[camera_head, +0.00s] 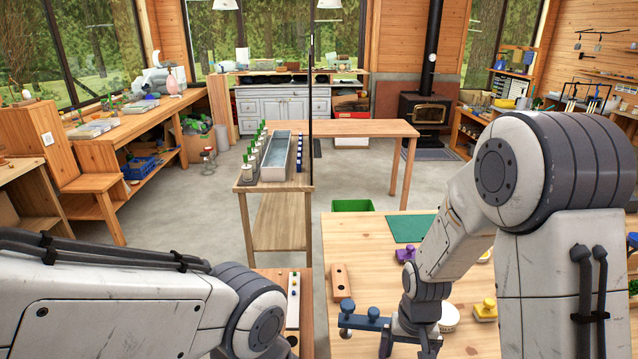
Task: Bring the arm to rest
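My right arm comes in from the right and reaches down over the pale wooden table (345,235). Its gripper (408,346) is low at the bottom edge of the view, with its fingers apart and their ends partly cut off. No object shows between them. A blue piece with round knobs (362,321) is just left of this gripper; I cannot tell whether they touch. My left arm lies across the lower left, bent at its joint, and its gripper is out of view.
On the table are a green mat (410,228), a purple piece (405,254), a yellow piece (485,309), a white round piece (449,317) and a drilled wooden block (340,282). A green bin (352,205) stands behind. Another table holds a metal trough (275,157) and potted plants. Open floor lies left.

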